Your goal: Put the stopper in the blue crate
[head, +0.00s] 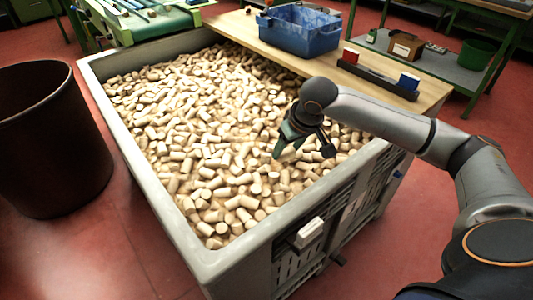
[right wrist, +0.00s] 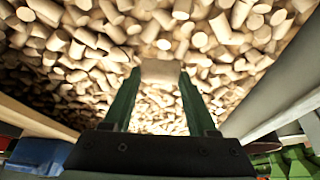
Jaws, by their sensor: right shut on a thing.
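The bin of cork stoppers (head: 214,256) is a large grey tub filled with pale stoppers. My right gripper (head: 300,147) is over the right part of the heap. In the right wrist view its green fingers (right wrist: 160,78) are shut on one pale stopper (right wrist: 160,71), held between the tips. I cannot tell how far this stopper is above the heap. The blue crate (head: 299,37) stands on a wooden board at the back of the bin, away from the gripper. A blue shape at the lower left of the right wrist view looks like the crate (right wrist: 38,156). My left gripper is not in view.
The wooden board (head: 262,52) also carries a dark rack (head: 378,79) with a red and a blue block, right of the crate. A dark brown barrel (head: 50,135) stands left of the bin. A green conveyor (head: 150,22) is at the back left.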

